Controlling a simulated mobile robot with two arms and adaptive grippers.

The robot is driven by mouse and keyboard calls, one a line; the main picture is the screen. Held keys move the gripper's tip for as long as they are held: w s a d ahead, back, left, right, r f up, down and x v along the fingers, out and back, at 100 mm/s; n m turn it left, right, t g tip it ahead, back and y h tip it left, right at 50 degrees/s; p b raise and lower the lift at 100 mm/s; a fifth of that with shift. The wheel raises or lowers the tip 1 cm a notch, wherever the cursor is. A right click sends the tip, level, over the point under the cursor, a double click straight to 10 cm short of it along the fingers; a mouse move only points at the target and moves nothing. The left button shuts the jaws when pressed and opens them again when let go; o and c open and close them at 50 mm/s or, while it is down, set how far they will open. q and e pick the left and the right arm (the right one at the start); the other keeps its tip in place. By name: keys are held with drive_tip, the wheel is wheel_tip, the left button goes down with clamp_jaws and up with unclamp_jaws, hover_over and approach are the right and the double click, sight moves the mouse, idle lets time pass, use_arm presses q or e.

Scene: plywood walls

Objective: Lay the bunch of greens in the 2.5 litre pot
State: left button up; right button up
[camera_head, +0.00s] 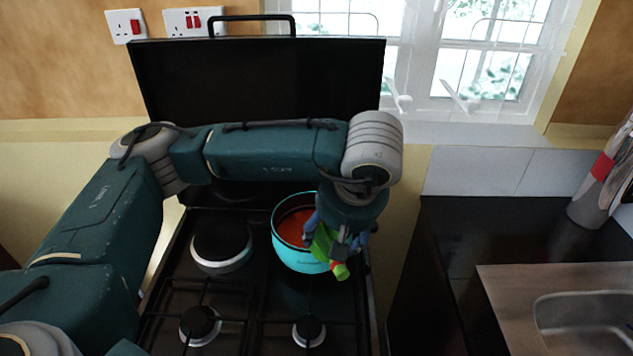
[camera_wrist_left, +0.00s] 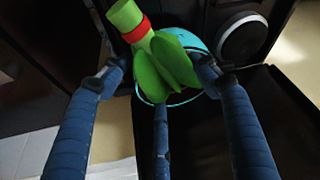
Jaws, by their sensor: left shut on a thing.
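The bunch of greens (camera_head: 322,243) is light green with a red band near its stem end. It also shows in the left wrist view (camera_wrist_left: 160,62), between my fingers. My left gripper (camera_head: 340,238) is shut on the bunch and holds it over the right front part of the pot's rim. The pot (camera_head: 291,254) is turquoise outside and orange-red inside, and stands on the stove. Its rim shows behind the greens in the left wrist view (camera_wrist_left: 196,44). I cannot tell whether the greens touch the rim. My right gripper is not in view.
The black stove (camera_head: 258,318) has several burners, with its lid (camera_head: 260,85) raised behind. A dark counter (camera_head: 450,225) with a metal sink (camera_head: 590,320) lies to the right. A grey object with a red band (camera_head: 592,190) stands at the far right.

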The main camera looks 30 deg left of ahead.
use_arm(q)
drive_tip(key=shift+w+a+r+n+g+y, duration=0.15)
drive_tip(key=shift+r+n, duration=0.15)
drive_tip(key=shift+n, duration=0.3)
drive_tip(key=shift+w+r+n+g+y, duration=0.15)
drive_tip(key=shift+r+n, duration=0.1)
drive_tip(key=shift+n, duration=0.35)
drive_tip(key=shift+w+a+r+n+g+p, duration=0.1)
drive_tip(key=shift+w+n+g+p, duration=0.1)
drive_tip(key=shift+n, duration=0.4)
drive_tip(key=shift+w+a+r+n+g+p, duration=0.1)
drive_tip(key=shift+n+g, duration=0.1)
drive_tip(key=shift+n, duration=0.4)
drive_tip(key=w+a+f+m+h+p, duration=0.15)
drive_tip(key=w+a+m+h, duration=0.3)
drive_tip(key=m, duration=0.85)
drive_tip(key=w+a+m+h+p, duration=0.3)
drive_tip(key=w+a+m+h, duration=0.15)
drive_tip(key=m, duration=0.85)
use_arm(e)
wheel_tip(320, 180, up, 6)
use_arm(q)
wheel_tip(320, 180, down, 7)
drive_tip(key=y+b, duration=0.1)
drive_tip(key=b, duration=0.4)
drive_tip(key=shift+w+r+t+b, duration=0.2)
drive_tip(key=shift+w+t+b, duration=0.2)
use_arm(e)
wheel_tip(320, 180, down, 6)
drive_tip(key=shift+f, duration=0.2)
